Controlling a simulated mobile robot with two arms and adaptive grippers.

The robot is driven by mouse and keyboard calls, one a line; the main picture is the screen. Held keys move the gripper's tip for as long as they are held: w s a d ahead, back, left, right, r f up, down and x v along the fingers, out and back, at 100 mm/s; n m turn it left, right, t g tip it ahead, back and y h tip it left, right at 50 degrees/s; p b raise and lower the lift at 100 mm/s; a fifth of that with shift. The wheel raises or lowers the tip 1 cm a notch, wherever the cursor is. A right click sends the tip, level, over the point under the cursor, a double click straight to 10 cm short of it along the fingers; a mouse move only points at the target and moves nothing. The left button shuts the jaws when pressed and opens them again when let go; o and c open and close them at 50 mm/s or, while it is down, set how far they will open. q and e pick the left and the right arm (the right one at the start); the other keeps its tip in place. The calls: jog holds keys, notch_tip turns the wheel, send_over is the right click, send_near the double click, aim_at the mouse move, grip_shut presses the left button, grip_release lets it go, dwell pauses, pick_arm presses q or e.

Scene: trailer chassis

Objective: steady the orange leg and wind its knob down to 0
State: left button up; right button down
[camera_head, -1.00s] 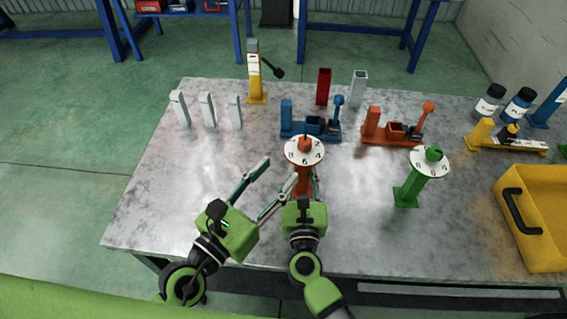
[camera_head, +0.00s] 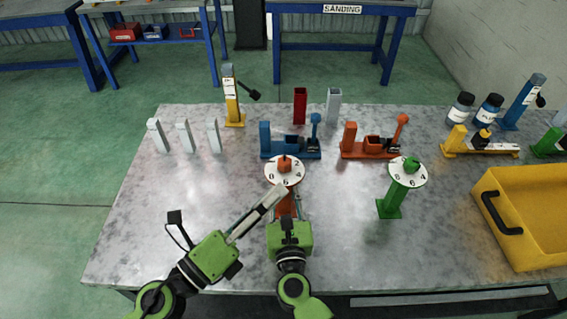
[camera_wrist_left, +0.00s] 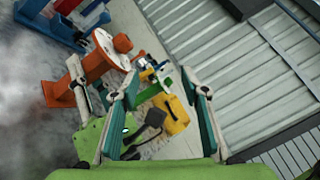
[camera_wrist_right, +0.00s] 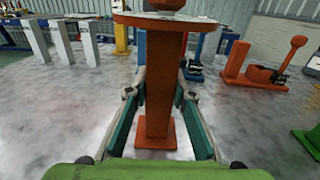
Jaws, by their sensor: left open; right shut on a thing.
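The orange leg (camera_head: 286,203) stands on the table with a round white dial (camera_head: 298,173) on top and an orange knob (camera_head: 284,163) above it. My right gripper (camera_wrist_right: 160,95) is shut on the orange leg's post (camera_wrist_right: 158,70) below the dial. The knob is partly cut off at the top of the right wrist view. My left gripper (camera_head: 277,191) is open, its fingers at the near left of the dial. In the left wrist view, my left gripper (camera_wrist_left: 165,85) is empty, with the orange leg (camera_wrist_left: 75,82) and its knob (camera_wrist_left: 122,43) left of the fingers.
A green leg (camera_head: 392,199) with a dial stands to the right. Blue (camera_head: 290,150) and orange (camera_head: 370,150) fixtures stand behind. A yellow bin (camera_head: 530,220) is at the right. White posts (camera_head: 184,136) stand back left. The table's left front is clear.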

pick_arm(q)
jog(key=n, duration=0.4)
jog(key=n+g, duration=0.2)
jog(key=n, duration=1.7)
send_near(279, 168)
jog(key=x, duration=1.1)
jog(key=shift+w+d, duration=0.25)
jog(key=shift+w, duration=0.05)
jog(key=shift+c, duration=0.3)
jog(key=c, duration=1.1)
